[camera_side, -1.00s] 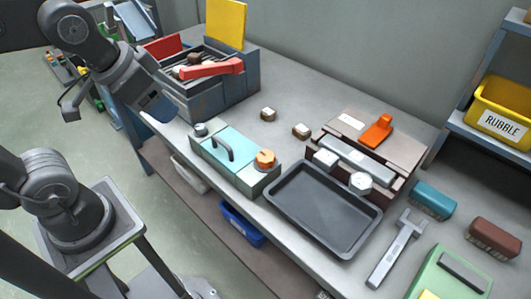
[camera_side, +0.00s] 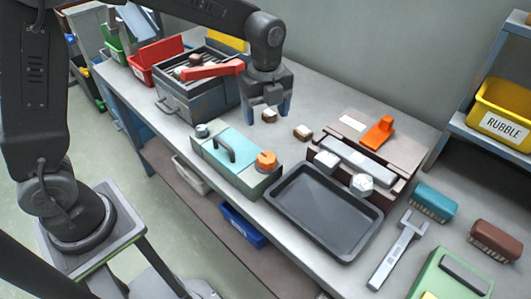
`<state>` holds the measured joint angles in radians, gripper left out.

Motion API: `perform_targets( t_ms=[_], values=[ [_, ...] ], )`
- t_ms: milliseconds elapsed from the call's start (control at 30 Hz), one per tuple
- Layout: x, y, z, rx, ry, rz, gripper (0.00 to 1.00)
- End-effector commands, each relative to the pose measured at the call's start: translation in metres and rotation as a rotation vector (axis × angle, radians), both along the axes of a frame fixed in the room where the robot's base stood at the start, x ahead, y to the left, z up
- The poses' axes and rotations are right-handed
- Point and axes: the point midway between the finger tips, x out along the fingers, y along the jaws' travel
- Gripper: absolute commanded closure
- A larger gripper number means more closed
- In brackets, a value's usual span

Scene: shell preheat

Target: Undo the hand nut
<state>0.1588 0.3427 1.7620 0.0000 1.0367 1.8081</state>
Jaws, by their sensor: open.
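A second small block (camera_side: 302,132) lies nearby. A dark tray (camera_side: 322,212) and a clamp-like fixture with pale hex nuts (camera_side: 363,182) and an orange lever (camera_side: 378,133) stand to the right. A grey box with a red handle (camera_side: 212,71) stands left.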

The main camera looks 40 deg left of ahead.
Motion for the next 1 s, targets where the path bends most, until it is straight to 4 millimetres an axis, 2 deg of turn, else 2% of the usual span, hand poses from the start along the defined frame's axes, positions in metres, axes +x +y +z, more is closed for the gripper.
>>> perform_targets(
  t_ms=[167, 600, 800, 1000],
  values=[
    [-0.001, 0.000, -0.025, 0.001, 0.006, 0.000, 0.28],
    [-0.002, 0.001, -0.111, 0.002, 0.004, 0.003, 0.28],
    [-0.001, 0.001, -0.130, 0.000, 0.001, 0.003, 0.28],
    [-0.001, 0.001, -0.134, 0.001, 0.000, 0.004, 0.28]
  ],
)
